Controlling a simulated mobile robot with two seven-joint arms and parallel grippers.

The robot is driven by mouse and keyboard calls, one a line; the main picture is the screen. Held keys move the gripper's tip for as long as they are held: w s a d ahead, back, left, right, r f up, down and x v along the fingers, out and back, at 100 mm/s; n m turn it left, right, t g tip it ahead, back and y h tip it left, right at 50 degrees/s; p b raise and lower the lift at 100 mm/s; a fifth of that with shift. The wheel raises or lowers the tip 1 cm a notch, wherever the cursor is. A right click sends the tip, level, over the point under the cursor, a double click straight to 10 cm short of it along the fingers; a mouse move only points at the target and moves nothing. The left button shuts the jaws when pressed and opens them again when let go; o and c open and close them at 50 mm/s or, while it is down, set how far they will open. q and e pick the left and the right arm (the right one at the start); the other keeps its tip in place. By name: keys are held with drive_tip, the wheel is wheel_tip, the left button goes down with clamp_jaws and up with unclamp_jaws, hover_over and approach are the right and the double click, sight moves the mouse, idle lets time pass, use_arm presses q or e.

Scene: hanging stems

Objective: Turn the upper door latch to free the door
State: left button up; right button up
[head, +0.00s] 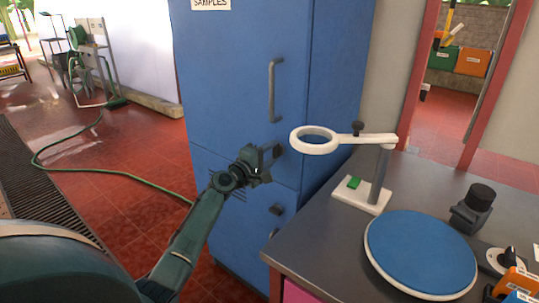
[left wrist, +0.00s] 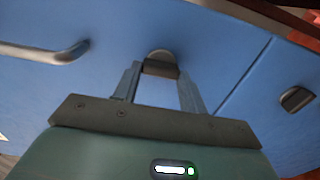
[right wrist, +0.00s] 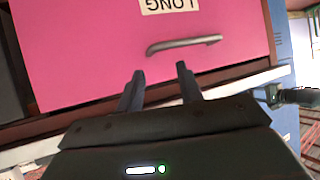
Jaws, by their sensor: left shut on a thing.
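The blue cabinet door (head: 235,80) stands closed, with a grey vertical handle (head: 273,90) that also shows in the left wrist view (left wrist: 45,50). My left gripper (head: 269,155) is at the upper door latch, below that handle. In the left wrist view the dark latch (left wrist: 161,68) sits between the fingertips of my left gripper (left wrist: 160,75), which is shut on it; its round base shows behind. A lower latch (head: 276,209) is on the panel below the seam and is untouched. My right gripper (right wrist: 160,85) is open and empty, in front of a pink drawer (right wrist: 90,50).
Right of the cabinet is a grey bench (head: 330,245) with a white ring stand (head: 314,141), a blue round plate (head: 420,250) and a dark device (head: 474,210). The drawer has a grey handle (right wrist: 185,44). A green hose (head: 110,171) lies on the red floor.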

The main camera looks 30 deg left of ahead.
use_arm(q)
drive_tip(key=o, duration=1)
drive_tip(key=shift+s, duration=0.1)
drive_tip(key=shift+s+a, duration=0.15)
drive_tip(key=shift+s, duration=2)
drive_tip(key=shift+s+a, duration=0.2)
drive_tip(key=shift+s, duration=2)
drive_tip(key=shift+s+a, duration=0.15)
drive_tip(key=shift+s, duration=2)
